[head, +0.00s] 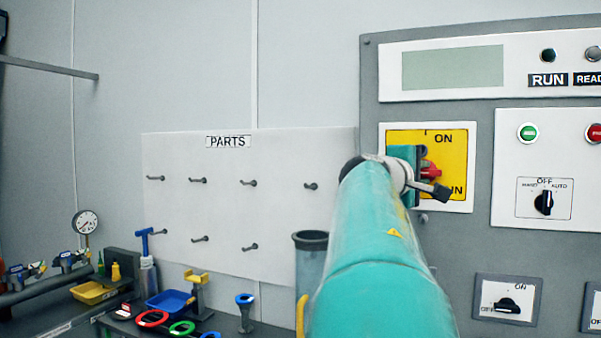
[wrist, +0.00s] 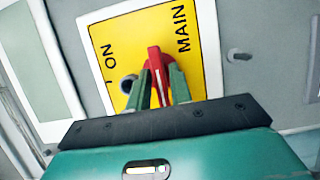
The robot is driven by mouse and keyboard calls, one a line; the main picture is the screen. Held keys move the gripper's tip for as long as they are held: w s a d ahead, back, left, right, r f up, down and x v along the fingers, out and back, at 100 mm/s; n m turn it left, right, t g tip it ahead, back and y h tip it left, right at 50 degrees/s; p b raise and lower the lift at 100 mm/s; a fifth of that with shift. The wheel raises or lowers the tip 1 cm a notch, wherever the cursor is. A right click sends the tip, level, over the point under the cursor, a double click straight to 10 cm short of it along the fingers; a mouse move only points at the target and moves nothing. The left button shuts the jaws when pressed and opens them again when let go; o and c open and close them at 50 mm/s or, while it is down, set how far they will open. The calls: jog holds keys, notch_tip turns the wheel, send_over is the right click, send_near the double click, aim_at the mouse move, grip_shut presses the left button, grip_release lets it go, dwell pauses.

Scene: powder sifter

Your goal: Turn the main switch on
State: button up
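The main switch is a yellow plate (head: 460,152) in a white frame on the grey cabinet, marked ON at the top and MAIN lower down. The plate also fills the middle of the wrist view (wrist: 205,75), turned sideways. Its red handle (wrist: 154,58) lies roughly across the plate, not pointing at ON. My gripper (wrist: 158,70) is at the handle, with one green finger on each side, apparently touching it. In the head view, my gripper and wrist hide the plate's left part and much of the handle (head: 431,170).
Right of the switch is a white panel (head: 510,210) with green and red buttons and a selector knob. A smaller ON/OFF switch (head: 507,304) sits below. A PARTS pegboard (head: 225,195) hangs left, above a bench with tools and trays.

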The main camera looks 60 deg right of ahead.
jog(key=shift+a, duration=0.1)
jog(key=shift+a+r, duration=0.15)
jog(key=shift+a, duration=0.05)
jog(key=shift+c, duration=0.4)
grip_shut()
jog(key=shift+d, duration=0.1)
